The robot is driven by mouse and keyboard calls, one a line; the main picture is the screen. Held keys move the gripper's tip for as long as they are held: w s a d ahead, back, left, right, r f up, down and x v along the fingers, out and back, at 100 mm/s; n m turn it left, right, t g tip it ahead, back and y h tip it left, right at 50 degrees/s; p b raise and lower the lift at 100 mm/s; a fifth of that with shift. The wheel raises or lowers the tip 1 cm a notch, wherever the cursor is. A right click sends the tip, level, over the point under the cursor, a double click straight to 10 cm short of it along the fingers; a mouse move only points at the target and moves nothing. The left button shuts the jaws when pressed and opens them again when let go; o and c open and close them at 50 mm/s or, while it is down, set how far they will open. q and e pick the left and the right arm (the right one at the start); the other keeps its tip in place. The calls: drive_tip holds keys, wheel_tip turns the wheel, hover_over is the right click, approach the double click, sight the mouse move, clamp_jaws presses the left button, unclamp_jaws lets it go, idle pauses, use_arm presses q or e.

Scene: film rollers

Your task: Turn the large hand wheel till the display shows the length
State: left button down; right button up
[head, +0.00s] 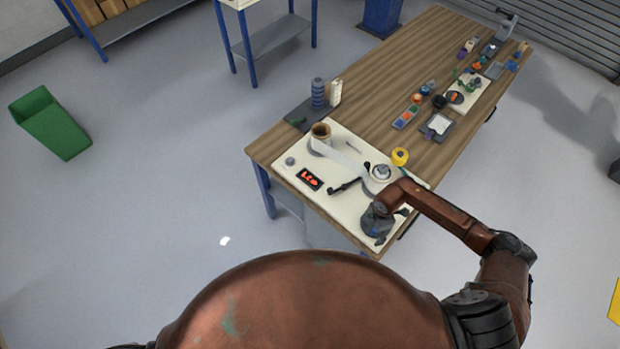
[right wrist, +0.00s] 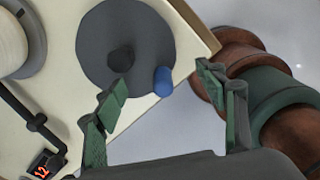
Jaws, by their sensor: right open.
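The large hand wheel (right wrist: 105,45) is a dark grey disc with a dark centre hub and a blue knob (right wrist: 162,82) near its rim. In the head view the wheel (head: 372,228) is partly covered by my right gripper (head: 384,212). In the right wrist view my right gripper (right wrist: 163,85) is open, its green-padded fingers on either side of the blue knob; I cannot tell whether they touch it. The display (head: 309,179) glows with red digits, too small to read surely; its corner also shows in the right wrist view (right wrist: 42,165). My left gripper is out of view.
The wheel and display sit on a cream panel (head: 290,178) at the near end of a wooden workbench (head: 385,85). A brown roll (head: 320,131), a white roller (head: 381,172), a black lever (head: 347,186) and a yellow roll (head: 400,156) stand nearby.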

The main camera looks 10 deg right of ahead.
idle(0.4)
drive_tip(key=shift+r+p, duration=2.95)
drive_tip(key=shift+r, duration=0.6)
drive_tip(key=shift+a, duration=0.1)
